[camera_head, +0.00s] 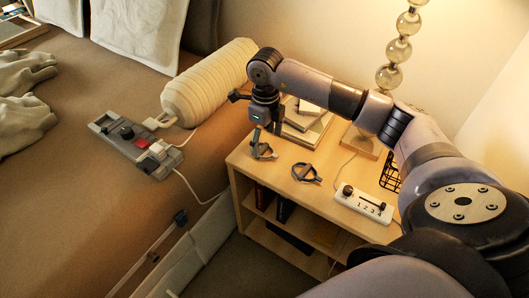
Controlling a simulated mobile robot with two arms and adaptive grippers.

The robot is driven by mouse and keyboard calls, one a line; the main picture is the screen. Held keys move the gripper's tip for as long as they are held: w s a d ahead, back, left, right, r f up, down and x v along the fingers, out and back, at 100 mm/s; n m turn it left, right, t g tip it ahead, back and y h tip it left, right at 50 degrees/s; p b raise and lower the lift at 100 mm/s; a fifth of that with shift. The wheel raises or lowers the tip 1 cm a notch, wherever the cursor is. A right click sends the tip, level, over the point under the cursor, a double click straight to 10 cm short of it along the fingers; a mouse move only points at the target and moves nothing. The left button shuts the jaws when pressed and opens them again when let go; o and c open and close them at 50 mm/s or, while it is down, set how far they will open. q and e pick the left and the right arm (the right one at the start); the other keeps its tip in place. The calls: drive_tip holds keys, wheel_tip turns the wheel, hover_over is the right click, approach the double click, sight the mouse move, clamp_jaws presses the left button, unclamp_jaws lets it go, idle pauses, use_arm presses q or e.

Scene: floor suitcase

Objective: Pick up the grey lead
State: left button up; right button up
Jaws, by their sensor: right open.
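Two small looped items lie on the wooden nightstand top. One is a grey looped piece (263,152) near the left edge; the other is a darker grey looped piece (307,173) to its right. I cannot tell for sure which is the grey lead. My right gripper (266,132) points down, open, just above the left looped piece. Whether its fingertips touch that piece is unclear at this size. My left gripper is out of view.
A white numbered strip (363,203) with a cord sits at the nightstand's right front. Stacked books (304,128) and a glass-ball lamp (389,76) stand behind. On the bed are a grey control box (136,145) and a cream bolster (209,83).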

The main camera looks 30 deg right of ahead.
sight(265, 150)
wheel_tip(265, 150, down, 4)
drive_tip(key=shift+w+d+f+b, duration=0.1)
drive_tip(key=shift+b, duration=0.3)
drive_tip(key=c, duration=1.2)
